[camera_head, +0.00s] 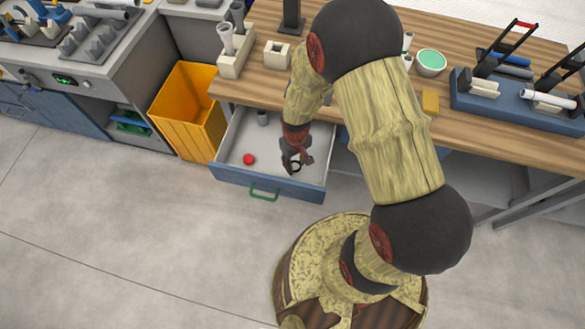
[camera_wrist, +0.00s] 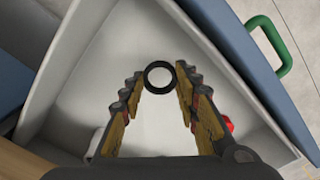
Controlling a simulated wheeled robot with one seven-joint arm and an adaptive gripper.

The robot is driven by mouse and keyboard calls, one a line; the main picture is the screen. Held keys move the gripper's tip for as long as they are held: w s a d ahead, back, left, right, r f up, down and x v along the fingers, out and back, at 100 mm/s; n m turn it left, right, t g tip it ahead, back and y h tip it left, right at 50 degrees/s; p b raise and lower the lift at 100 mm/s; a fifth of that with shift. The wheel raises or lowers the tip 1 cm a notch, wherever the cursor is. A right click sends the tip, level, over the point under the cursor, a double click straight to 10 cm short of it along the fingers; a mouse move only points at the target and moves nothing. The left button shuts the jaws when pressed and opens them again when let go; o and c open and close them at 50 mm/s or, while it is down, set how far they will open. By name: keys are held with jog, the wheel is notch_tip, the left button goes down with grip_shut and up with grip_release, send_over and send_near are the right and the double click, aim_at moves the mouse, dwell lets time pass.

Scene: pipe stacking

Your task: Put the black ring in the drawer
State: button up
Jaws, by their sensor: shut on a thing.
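The black ring (camera_wrist: 159,64) is between the fingertips of my gripper (camera_wrist: 160,80) in the wrist view, with the pale drawer bottom behind it. My gripper is shut on the ring. In the head view my gripper (camera_head: 295,161) reaches down over the open drawer (camera_head: 266,186), and the ring (camera_head: 296,167) shows small and dark at its tips. The drawer has a blue front and a green handle (camera_head: 264,192). Whether the ring touches the drawer bottom cannot be told.
A red round object (camera_head: 249,159) and a grey cylinder (camera_head: 262,118) are in the drawer. An orange bin (camera_head: 190,110) stands left of it. The wooden worktop (camera_head: 470,124) is above and behind, with a green-and-white bowl (camera_head: 431,62). The drawer's middle floor is clear.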

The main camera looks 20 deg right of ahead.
jog(key=shift+w+a+f, duration=0.15)
jog(key=shift+w+f, duration=0.1)
jog(key=shift+f, duration=0.2)
jog(key=shift+w+a+f+b, duration=0.15)
jog(key=shift+f+b, duration=0.35)
jog(key=shift+f, duration=0.35)
jog(key=shift+w+f+b, duration=0.1)
jog(key=shift+f+b, duration=0.4)
jog(key=shift+f, duration=0.35)
jog(key=shift+f, duration=0.2)
jog(key=o, duration=0.8)
